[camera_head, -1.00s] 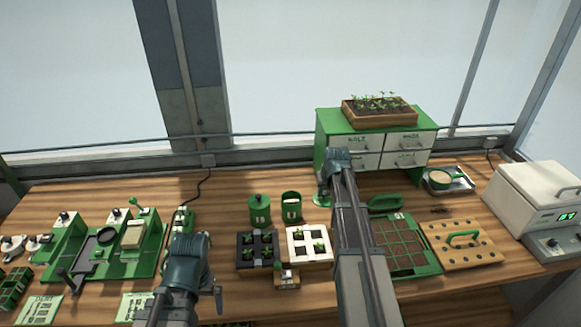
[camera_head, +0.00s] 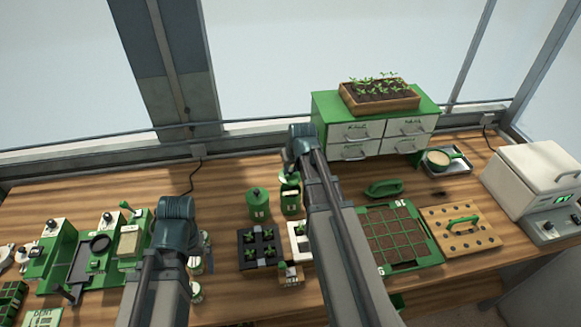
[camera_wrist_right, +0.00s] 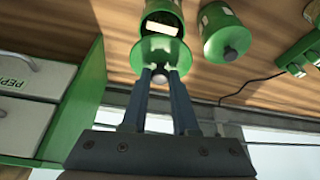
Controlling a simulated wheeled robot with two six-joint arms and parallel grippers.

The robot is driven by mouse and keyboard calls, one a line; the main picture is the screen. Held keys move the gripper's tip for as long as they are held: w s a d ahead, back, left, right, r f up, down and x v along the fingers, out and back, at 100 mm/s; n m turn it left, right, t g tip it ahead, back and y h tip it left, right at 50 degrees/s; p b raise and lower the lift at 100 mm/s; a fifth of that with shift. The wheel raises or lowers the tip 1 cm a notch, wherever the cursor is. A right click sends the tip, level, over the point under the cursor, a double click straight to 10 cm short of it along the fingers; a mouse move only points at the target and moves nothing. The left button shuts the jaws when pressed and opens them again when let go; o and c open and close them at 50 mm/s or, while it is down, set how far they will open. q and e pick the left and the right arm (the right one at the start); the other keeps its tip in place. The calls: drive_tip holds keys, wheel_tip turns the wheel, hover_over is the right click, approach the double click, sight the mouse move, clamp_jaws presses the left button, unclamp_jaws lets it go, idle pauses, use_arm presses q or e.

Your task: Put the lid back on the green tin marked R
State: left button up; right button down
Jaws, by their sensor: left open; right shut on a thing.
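A green lid (camera_wrist_right: 158,47) is held by its knob between the two fingers of my right gripper (camera_wrist_right: 160,76). In the head view the right gripper (camera_head: 291,168) is above the open green tin (camera_head: 291,207), with the lid (camera_head: 290,179) at the tin's top. In the right wrist view the lid looks tilted and apart from the open tin (camera_wrist_right: 164,10), whose pale inside still shows. I cannot read the tin's letter clearly. My left gripper (camera_head: 206,250) is open over the left-middle of the bench, its fingers mostly hidden by its own wrist.
A second green tin (camera_head: 258,205), lidded, stands close left of the open tin. A green drawer cabinet (camera_head: 320,110) is behind to the right. Dark and white seedling trays (camera_head: 243,258) are in front. A gridded green tray (camera_head: 430,250) lies to the right.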

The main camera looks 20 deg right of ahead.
sight(292, 178)
drive_tip(key=shift+f+b, duration=2.85)
drive_tip(key=shift+f, duration=0.2)
drive_tip(key=shift+f, duration=0.15)
drive_tip(key=shift+c, duration=0.6)
unclamp_jaws()
drive_tip(key=shift+r+p, duration=3.4)
drive_tip(key=shift+r, duration=0.2)
clamp_jaws()
